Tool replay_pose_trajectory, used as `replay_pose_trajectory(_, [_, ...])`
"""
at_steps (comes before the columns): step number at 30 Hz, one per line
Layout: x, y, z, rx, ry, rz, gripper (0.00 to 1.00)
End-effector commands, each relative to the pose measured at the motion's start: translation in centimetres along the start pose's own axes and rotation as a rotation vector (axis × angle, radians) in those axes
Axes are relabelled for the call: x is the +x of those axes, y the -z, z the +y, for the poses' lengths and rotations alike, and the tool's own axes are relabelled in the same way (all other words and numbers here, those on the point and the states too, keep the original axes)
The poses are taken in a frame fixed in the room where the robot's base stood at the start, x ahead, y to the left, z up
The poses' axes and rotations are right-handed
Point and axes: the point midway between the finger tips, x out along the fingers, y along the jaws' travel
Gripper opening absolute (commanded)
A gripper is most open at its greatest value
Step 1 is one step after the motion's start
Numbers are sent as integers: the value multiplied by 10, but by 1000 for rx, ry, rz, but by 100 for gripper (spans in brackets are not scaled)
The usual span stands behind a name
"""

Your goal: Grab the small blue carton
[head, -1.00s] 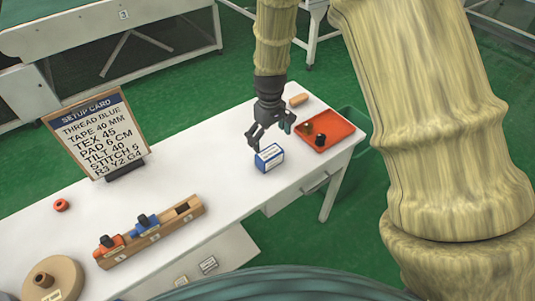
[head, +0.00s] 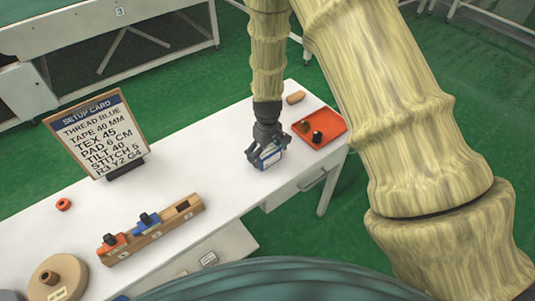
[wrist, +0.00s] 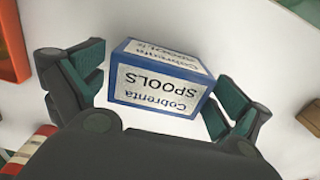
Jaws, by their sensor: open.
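The small blue carton (head: 267,157) stands on the white table, left of the orange tray. It has white labels, and in the wrist view the carton (wrist: 158,76) reads "Cobrenta SPOOLS". My gripper (head: 266,158) is lowered over the carton from above. In the wrist view my gripper (wrist: 155,95) is open, with one green-padded finger on each side of the carton. In the head view the fingers partly hide the carton.
The orange tray (head: 334,134) with small dark items is close to the right. A tan block (head: 295,97) lies behind. The setup card (head: 100,136), wooden holder (head: 180,224), red ring (head: 64,204) and tan spool (head: 82,264) are to the left. The table between is clear.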

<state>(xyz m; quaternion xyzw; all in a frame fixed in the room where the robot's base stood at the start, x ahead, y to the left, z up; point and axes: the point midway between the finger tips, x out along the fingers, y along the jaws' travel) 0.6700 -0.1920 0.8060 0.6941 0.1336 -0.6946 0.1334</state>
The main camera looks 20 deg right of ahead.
Motion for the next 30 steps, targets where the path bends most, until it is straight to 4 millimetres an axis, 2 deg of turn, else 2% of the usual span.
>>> replay_pose_trajectory(6, [10,0,0,-1,-1,1,100])
replay_pose_trajectory(13, [10,0,0,-1,-1,1,100])
replay_pose_trajectory(21, [10,0,0,-1,0,1,51])
replay_pose_trajectory(30, [9,0,0,-1,-1,1,52])
